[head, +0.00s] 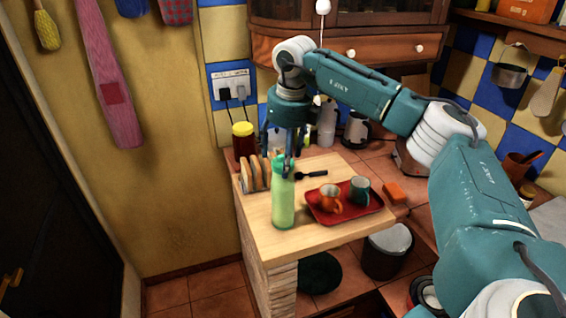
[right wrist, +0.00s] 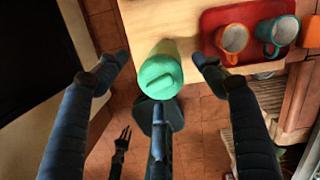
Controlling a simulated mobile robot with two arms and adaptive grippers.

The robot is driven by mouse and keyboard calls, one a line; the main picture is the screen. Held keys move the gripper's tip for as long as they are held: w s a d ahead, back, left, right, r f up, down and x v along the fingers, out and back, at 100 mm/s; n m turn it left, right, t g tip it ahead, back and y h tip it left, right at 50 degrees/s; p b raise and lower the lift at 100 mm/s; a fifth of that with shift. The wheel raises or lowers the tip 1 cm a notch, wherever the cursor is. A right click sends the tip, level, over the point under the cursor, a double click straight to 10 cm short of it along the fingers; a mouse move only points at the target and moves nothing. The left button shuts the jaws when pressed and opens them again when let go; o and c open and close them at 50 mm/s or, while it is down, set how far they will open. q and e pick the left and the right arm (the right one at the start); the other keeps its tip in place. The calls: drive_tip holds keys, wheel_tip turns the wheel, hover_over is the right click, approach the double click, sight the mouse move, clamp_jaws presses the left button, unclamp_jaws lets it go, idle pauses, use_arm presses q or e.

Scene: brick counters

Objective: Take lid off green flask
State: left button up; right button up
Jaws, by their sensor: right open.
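The green flask (head: 283,205) stands upright near the front left edge of the wooden counter top (head: 315,240). Its darker green lid (right wrist: 160,76) is on it in the right wrist view. My right gripper (head: 287,162) points down over the flask's top. In the right wrist view its dark fingers are spread, with the lid between and visible gaps on both sides. It holds nothing. The head view does not show clearly whether a finger touches the flask. My left gripper is not in view.
A red tray (head: 345,213) with an orange mug (head: 329,198) and a teal mug (head: 360,190) is right of the flask. A toast rack (head: 254,174) stands behind left. A yellow-lidded jar (head: 243,142) and kettle (head: 356,130) are further back. An orange block (head: 394,192) lies right.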

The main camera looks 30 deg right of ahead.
drive_tip(key=shift+c, duration=0.2)
drive_tip(key=c, duration=1.1)
drive_tip(key=shift+r, duration=0.1)
